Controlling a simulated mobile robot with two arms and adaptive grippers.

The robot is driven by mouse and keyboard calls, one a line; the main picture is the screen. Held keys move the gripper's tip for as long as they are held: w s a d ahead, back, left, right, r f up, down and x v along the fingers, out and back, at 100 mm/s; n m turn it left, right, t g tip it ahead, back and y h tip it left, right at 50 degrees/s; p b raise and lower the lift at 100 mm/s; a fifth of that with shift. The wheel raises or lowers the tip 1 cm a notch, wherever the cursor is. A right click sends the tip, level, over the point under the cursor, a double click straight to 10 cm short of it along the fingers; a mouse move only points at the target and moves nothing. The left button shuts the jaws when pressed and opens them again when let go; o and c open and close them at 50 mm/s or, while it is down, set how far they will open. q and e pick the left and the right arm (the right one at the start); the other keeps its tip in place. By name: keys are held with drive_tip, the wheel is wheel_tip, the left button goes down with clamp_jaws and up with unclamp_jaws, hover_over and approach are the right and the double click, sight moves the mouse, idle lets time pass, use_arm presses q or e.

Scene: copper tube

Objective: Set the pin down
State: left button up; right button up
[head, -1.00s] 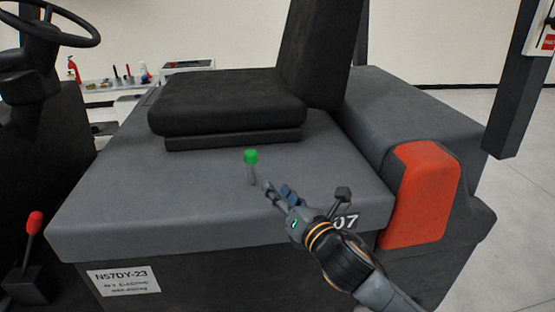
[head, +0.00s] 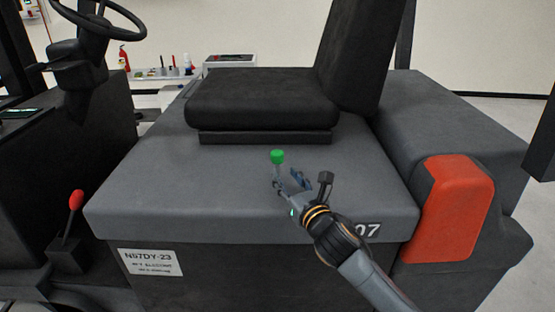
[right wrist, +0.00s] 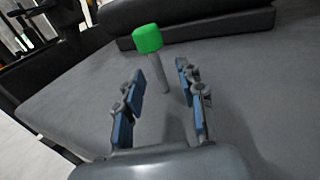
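The pin (head: 277,156) has a bright green head and a thin grey shaft. It stands upright on the grey deck (head: 150,190) in front of the black seat. In the head view my right gripper (head: 286,180) is close by its shaft, just to the lower right. In the right wrist view the blue-padded fingers of this gripper (right wrist: 160,75) are spread apart with nothing held. The pin (right wrist: 148,39) shows there ahead of the fingers, its foot lying between the fingertip lines; I see no contact. My left gripper is in neither view.
The black seat (head: 262,99) stands close behind the pin. An orange-red block (head: 455,208) is at the deck's right. A red-knobbed lever (head: 75,201) and a steering wheel (head: 100,15) are at the left. The deck left of the pin is clear.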

sight(278, 167)
drive_tip(key=shift+w+a+r, duration=0.15)
drive_tip(key=shift+w, duration=0.1)
drive_tip(key=p+x, duration=0.1)
drive_tip(key=x, duration=0.3)
drive_tip(key=shift+s+a+r+p, duration=0.1)
drive_tip(key=shift+a+r+p, duration=0.15)
drive_tip(key=shift+p, duration=0.15)
drive_tip(key=shift+w, duration=0.35)
clamp_jaws()
